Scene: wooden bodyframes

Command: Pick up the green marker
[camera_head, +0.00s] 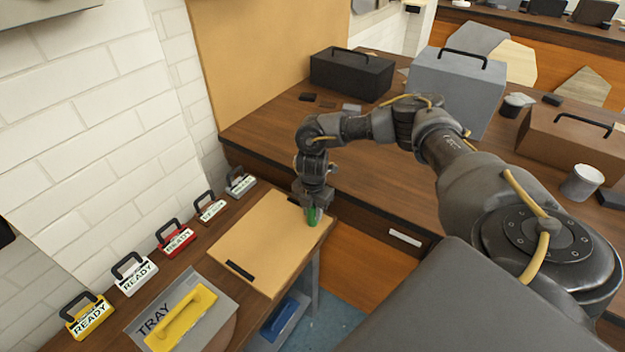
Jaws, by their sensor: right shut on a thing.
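The green marker (312,217) is at the right edge of the tan board on the side table. My right gripper (313,208) points down over it and is shut on it. The fingers hide the upper part of the marker. I cannot tell whether its lower end touches the board. My left gripper is not in the view.
The tan board (262,238) has a black strip (240,270) near its front. A grey tray (150,322) holds a yellow tool (181,317). Several READY tags, one red (176,237), line the wall. A black toolbox (350,75) and a grey toolbox (455,85) stand on the far bench.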

